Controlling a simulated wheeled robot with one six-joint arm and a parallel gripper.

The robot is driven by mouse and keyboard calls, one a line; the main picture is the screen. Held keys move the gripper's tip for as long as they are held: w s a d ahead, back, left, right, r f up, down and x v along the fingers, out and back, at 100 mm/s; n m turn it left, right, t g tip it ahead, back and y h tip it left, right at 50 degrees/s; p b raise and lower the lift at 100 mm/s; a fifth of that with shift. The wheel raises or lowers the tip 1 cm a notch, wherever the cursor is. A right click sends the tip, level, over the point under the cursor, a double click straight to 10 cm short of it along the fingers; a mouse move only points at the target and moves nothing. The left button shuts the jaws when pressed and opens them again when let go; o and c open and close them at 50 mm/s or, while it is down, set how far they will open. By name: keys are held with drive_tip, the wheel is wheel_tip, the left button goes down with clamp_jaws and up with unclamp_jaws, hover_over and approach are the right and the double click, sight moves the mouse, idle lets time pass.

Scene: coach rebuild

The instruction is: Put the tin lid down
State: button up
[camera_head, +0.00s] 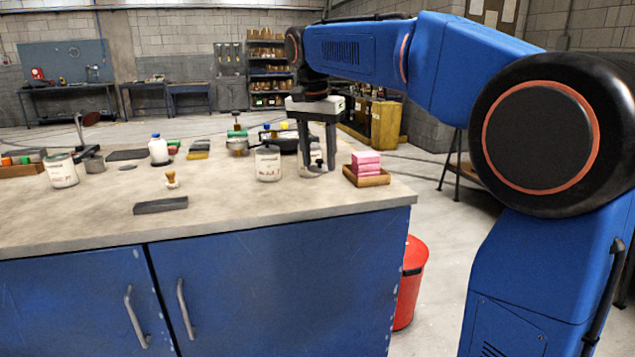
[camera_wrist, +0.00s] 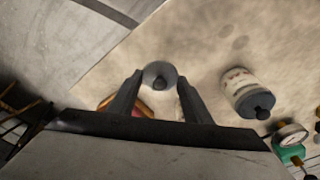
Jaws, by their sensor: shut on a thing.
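My gripper (camera_head: 317,170) points down low over the right part of the bench. A white labelled tin (camera_head: 268,165) stands just left of my gripper. This tin also shows in the wrist view (camera_wrist: 240,88), with a dark knob on top.
A wooden tray (camera_head: 373,181) with pink blocks (camera_head: 366,160) sits close right of my gripper, near the bench's right edge. Jars and a gauge stand behind and left. A dark flat block (camera_head: 160,205) lies at the front. The bench front (camera_head: 255,205) is clear.

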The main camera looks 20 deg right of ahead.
sight(318, 169)
drive_tip(key=shift+f, duration=3.1)
drive_tip(key=o, duration=1)
drive_tip(key=r, duration=0.4)
drive_tip(key=s+r, duration=0.1)
drive_tip(key=r, duration=0.3)
drive_tip(key=a+r, duration=0.1)
drive_tip(key=r, duration=0.3)
drive_tip(key=shift+s+a, duration=0.1)
drive_tip(key=shift+s, duration=0.1)
drive_tip(key=s+d+f+n+t, duration=0.1)
drive_tip(key=s+d+f+n, duration=0.1)
drive_tip(key=s+f, duration=0.8)
drive_tip(key=s+d+f+n+t, duration=0.1)
drive_tip(key=s+d+f+n, duration=0.2)
drive_tip(key=s+f, duration=0.7)
drive_tip(key=s+d+f+n+t+y, duration=0.1)
drive_tip(key=s+d+f+n, duration=0.2)
drive_tip(key=s+f, duration=0.7)
drive_tip(key=shift+s+d+n+t, duration=0.15)
drive_tip(key=shift+s+n, duration=0.1)
drive_tip(key=shift+s, duration=0.25)
drive_tip(key=shift+s+d+n+t, duration=0.15)
drive_tip(key=shift+s+n, duration=0.1)
drive_tip(key=shift+s, duration=0.2)
